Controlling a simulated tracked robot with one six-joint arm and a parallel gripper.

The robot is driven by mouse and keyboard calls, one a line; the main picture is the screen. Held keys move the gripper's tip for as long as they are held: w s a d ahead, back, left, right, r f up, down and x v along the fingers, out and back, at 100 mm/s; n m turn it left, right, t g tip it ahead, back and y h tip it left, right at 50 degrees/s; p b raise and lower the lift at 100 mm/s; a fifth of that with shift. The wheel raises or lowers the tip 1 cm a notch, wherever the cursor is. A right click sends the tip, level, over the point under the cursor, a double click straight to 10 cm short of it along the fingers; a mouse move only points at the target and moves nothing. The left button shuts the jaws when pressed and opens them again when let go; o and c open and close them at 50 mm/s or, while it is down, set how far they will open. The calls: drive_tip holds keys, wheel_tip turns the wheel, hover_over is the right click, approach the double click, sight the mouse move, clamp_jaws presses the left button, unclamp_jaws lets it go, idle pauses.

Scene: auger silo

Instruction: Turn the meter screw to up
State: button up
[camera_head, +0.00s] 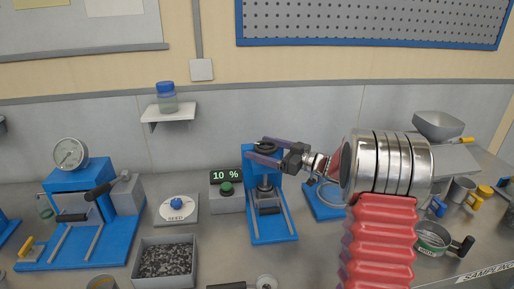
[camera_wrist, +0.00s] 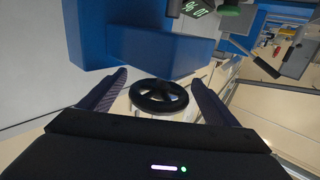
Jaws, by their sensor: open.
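A black handwheel (camera_head: 267,147) sits on top of a blue stand (camera_head: 262,228) in the middle of the bench; no label names it as the meter screw. In the wrist view the handwheel (camera_wrist: 158,97) shows whole, with spokes and a hub, between my two fingers. My gripper (camera_head: 256,148) reaches in from the right at the wheel's height. It is open, with one finger on each side of the wheel and a gap to the rim in the wrist view (camera_wrist: 158,78). A display (camera_head: 225,177) beside the stand reads 10 %.
A green button (camera_head: 226,188) is below the display. A SEED dial (camera_head: 177,208) with a blue knob and a grey bin of dark grains (camera_head: 166,261) lie left. A blue gauge press (camera_head: 85,205) stands farther left. A shelf with a jar (camera_head: 167,98) hangs behind.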

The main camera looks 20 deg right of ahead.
drive_tip(key=shift+x, duration=1.2)
drive_tip(key=shift+c, duration=0.4)
drive_tip(key=c, duration=1)
drive_tip(key=shift+o, duration=0.2)
